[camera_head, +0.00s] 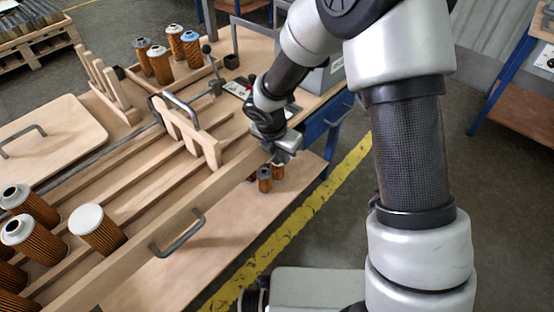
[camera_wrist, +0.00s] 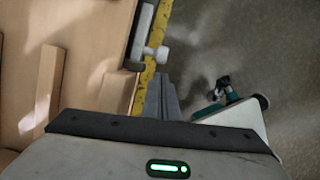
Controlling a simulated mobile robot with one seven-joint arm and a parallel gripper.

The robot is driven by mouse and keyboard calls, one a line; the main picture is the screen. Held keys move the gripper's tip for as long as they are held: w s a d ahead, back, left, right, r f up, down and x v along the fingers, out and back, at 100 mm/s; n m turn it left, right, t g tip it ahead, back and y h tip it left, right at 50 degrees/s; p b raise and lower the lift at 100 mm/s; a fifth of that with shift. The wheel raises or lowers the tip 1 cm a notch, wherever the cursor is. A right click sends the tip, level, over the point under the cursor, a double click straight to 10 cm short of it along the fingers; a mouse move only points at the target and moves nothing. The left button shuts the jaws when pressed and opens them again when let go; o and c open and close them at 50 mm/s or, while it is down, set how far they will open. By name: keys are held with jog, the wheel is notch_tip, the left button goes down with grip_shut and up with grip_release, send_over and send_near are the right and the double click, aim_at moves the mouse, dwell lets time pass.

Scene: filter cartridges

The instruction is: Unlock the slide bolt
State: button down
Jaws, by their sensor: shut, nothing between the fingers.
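A slide bolt (camera_wrist: 141,38), a pale grey bar with a short white knob (camera_wrist: 155,53), shows in the wrist view along the edge of a wooden panel. Its knob sticks out to the right. My gripper (camera_wrist: 161,84) is shut and empty, with its fingertips just below the knob in that picture. I cannot tell whether they touch it. In the head view my gripper (camera_head: 279,154) is at the right end of the wooden workstation. My arm and gripper hide the bolt there, and I cannot make out its position along its travel.
A wooden panel with a grey handle (camera_head: 178,233) lies in front. A wooden rack (camera_head: 190,130) stands mid-bench. Open floor with a yellow line (camera_head: 345,170) lies right.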

jog(key=shift+w+d, duration=0.25)
jog(key=shift+w, duration=0.25)
jog(key=w+d+p, duration=0.2)
jog(key=w, duration=0.1)
jog(key=shift+w+d+r+p, duration=0.1)
jog(key=shift+w+d+p, duration=0.1)
jog(key=shift+d+p, duration=0.15)
jog(key=shift+w+d, duration=0.2)
jog(key=shift+w, duration=0.05)
